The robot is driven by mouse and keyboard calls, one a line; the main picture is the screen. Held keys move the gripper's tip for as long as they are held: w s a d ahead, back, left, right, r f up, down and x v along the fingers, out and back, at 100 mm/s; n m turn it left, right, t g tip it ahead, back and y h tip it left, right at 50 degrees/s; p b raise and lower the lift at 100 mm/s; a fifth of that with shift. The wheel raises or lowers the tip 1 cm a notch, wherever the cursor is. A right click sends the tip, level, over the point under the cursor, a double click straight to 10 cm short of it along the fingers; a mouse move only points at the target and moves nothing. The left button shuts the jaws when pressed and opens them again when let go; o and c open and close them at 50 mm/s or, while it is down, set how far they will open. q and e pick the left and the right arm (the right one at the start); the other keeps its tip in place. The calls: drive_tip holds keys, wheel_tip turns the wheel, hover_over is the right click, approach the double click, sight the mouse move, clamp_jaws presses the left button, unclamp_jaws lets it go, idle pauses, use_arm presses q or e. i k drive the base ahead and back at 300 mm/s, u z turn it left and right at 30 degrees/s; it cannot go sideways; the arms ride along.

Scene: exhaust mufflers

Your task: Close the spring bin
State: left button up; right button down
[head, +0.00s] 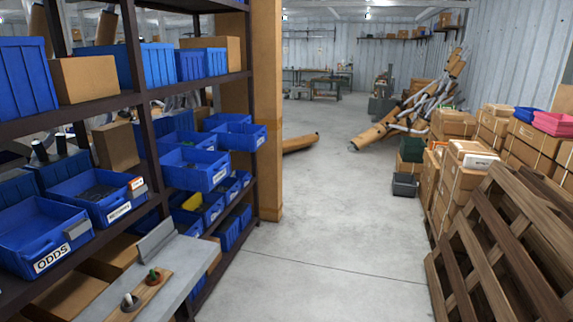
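Several blue bins stand on the dark shelving at the left in the head view. The nearest bin (40,252) has a label reading ODDS. The bin beside it (118,207) has a label too small to read, plus a small orange-and-white tag. Farther along, a labelled blue bin (203,178) juts out from the shelf into the aisle side. Another labelled blue bin (243,139) behind it also sticks out. I cannot read which one is the spring bin. Neither of my grippers is in view.
A grey bench top (180,262) with a wooden board (148,292) is low at the front left. A wooden post (267,110) stands at the shelf's end. Pallets (495,255) and stacked cartons (455,178) line the right. The concrete aisle (320,225) between is clear.

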sight(246, 137)
drive_tip(key=z, duration=0.2)
drive_tip(key=i, duration=2)
drive_tip(key=u, duration=0.15)
drive_tip(key=i, duration=2.05)
drive_tip(key=u, duration=0.45)
